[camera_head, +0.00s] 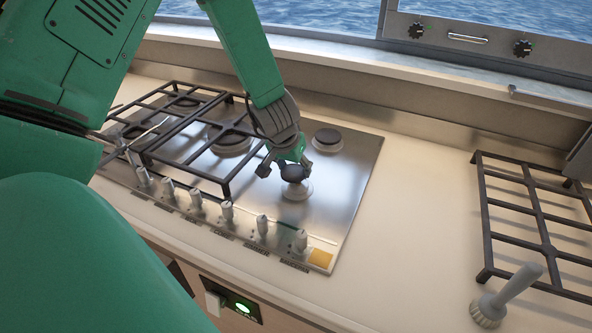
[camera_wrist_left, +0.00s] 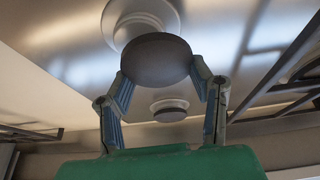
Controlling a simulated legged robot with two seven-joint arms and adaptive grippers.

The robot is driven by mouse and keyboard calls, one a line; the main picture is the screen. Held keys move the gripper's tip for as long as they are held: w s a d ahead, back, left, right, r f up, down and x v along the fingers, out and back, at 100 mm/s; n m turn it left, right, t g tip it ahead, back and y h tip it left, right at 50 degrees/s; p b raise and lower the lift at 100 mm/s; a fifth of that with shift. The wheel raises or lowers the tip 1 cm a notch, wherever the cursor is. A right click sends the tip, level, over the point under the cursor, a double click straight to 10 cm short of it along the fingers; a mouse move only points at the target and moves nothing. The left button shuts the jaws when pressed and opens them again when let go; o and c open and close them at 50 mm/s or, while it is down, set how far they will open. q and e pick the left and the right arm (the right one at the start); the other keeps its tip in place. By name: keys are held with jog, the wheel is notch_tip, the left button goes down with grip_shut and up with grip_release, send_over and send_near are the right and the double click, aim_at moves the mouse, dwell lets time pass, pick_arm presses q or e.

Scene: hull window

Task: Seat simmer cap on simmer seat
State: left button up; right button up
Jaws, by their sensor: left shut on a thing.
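The simmer cap (camera_head: 293,173) is a small dark round disc. My left gripper (camera_head: 284,170) is shut on it and holds it over the front right burner of the steel hob. The pale round simmer seat (camera_head: 297,192) lies just below the cap in the head view. In the left wrist view, the cap (camera_wrist_left: 155,59) sits between the two fingertips of the left gripper (camera_wrist_left: 159,72). The seat (camera_wrist_left: 143,16) shows behind it, partly hidden and offset from it. I cannot tell whether cap and seat touch. My right gripper is out of view.
Another capped burner (camera_head: 328,139) stands behind the gripper. A black grate (camera_head: 228,178) covers the hob's left side, and knobs (camera_head: 262,224) line its front. A second grate (camera_head: 537,203) and a brush (camera_head: 508,295) lie on the right counter. The counter between (camera_head: 420,200) is clear.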

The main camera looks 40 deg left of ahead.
pick_arm(q)
jog(key=shift+d, duration=0.5)
jog(key=shift+d+f, duration=0.1)
jog(key=shift+f, duration=0.05)
jog(key=shift+a+f+b, duration=0.45)
jog(key=shift+a, duration=0.05)
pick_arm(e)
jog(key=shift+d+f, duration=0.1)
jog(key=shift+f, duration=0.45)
pick_arm(q)
jog(key=shift+d+f, duration=0.15)
jog(key=shift+d, duration=0.25)
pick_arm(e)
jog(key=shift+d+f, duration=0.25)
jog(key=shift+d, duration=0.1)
pick_arm(q)
jog(key=shift+a+f, duration=0.1)
jog(key=shift+a, duration=0.2)
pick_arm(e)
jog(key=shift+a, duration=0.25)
pick_arm(q)
jog(key=shift+d, duration=0.2)
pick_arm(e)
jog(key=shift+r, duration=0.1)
pick_arm(q)
jog(key=shift+d, duration=0.6)
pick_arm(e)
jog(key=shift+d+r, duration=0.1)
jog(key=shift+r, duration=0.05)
